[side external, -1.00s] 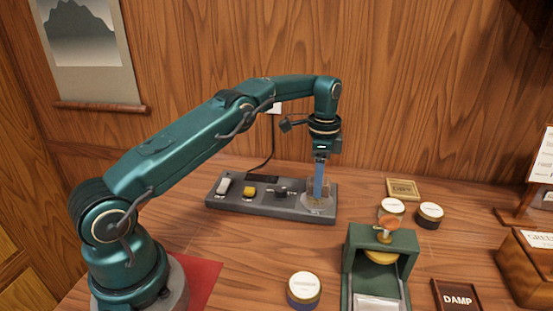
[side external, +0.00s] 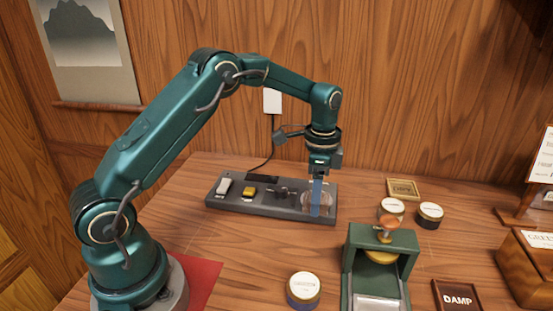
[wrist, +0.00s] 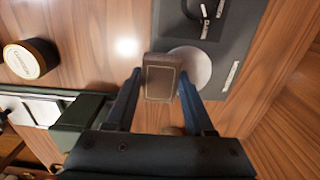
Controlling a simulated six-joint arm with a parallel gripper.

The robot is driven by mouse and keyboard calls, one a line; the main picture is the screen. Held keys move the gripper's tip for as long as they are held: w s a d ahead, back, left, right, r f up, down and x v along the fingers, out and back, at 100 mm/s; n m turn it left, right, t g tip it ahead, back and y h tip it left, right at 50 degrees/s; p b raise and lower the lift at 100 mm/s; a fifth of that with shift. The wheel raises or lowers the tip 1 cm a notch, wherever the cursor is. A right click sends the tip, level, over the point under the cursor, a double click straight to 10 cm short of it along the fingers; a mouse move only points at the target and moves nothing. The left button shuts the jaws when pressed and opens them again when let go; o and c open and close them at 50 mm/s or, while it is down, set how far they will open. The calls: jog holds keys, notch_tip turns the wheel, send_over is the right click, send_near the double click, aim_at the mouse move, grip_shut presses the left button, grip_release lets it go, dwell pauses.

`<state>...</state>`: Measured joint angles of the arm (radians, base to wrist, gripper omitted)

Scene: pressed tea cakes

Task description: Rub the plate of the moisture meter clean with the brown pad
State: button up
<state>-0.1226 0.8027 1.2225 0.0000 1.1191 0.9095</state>
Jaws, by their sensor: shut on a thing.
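The moisture meter is a long grey box (side external: 262,206) near the wall, and it also shows in the wrist view (wrist: 236,45). Its round pale plate (wrist: 196,66) is at the box's right end in the side view (side external: 306,199), partly behind my fingers. My gripper (side external: 316,211) points down at the plate. In the wrist view its blue fingers (wrist: 158,88) are shut on the brown pad (wrist: 163,78), a small block. The pad overlaps the plate's edge in that view; I cannot tell whether it touches the plate. The pad is hard to make out in the side view.
A green press (side external: 355,258) stands in front to the right. Round tins stand beside it (side external: 304,288) and behind it (side external: 430,213). A DAMP tray (side external: 458,297) and a wooden box (side external: 528,262) are at the right. The meter carries switches (side external: 249,191) left of the plate.

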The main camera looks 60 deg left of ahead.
jog(key=shift+r, duration=3.9)
jog(key=shift+f, duration=0.1)
jog(key=shift+f, duration=4.1)
jog(key=shift+w+a+r, duration=0.2)
jog(key=shift+w+a, duration=0.2)
grip_shut()
jog(key=shift+w+a+f, duration=0.15)
jog(key=shift+w+a, duration=0.95)
jog(key=shift+a, duration=0.05)
jog(key=shift+s+d, duration=1.55)
jog(key=shift+w+r, duration=0.1)
jog(key=shift+r, duration=4.05)
